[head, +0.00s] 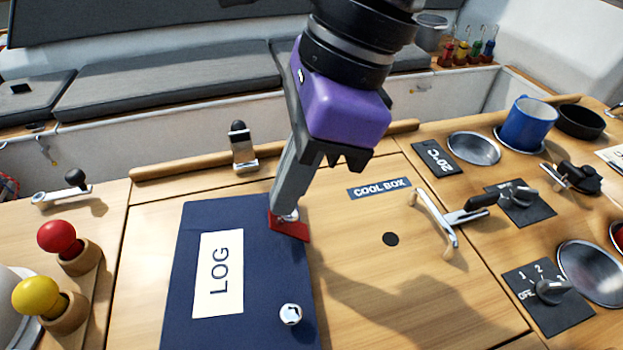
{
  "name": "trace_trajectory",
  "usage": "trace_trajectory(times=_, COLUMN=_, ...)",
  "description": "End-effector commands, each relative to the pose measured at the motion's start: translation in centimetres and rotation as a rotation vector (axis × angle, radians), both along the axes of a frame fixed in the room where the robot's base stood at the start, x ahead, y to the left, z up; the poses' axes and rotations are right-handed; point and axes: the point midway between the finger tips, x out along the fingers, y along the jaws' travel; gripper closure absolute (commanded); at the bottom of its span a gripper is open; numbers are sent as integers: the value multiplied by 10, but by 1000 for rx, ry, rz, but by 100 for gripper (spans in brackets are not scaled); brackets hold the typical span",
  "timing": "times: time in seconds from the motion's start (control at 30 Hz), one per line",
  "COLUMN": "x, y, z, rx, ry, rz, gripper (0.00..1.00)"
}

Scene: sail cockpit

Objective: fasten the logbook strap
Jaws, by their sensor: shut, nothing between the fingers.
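The dark blue logbook (190,290) with a white LOG label lies flat on the wooden table. A short red strap (289,228) lies at its right edge, with a small metal fitting at its upper end. A round silver stud (290,314) sits on the cover below the strap. My gripper (287,212) points down, its fingers shut together, with the tips at the red strap. The tips hide part of the strap; I cannot tell whether they touch it.
A COOL BOX lid with a metal latch handle (437,218) is to the right. Red (57,237) and yellow (36,295) knobs stand at left. A blue mug (527,122), dark pan (580,121) and dial panel (548,291) are at right. The tabletop right of the book is mostly clear.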

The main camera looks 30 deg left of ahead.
Motion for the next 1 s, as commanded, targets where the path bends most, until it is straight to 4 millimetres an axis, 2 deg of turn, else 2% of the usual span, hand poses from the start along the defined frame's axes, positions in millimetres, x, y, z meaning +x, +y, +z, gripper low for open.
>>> trace_trajectory(times=0.17, x=-10, y=11, z=-5, rx=0, ry=-1, rz=2, gripper=100)
trace_trajectory(times=1.0, x=-9, y=10, z=12, rx=0, ry=0, rz=0, gripper=100)
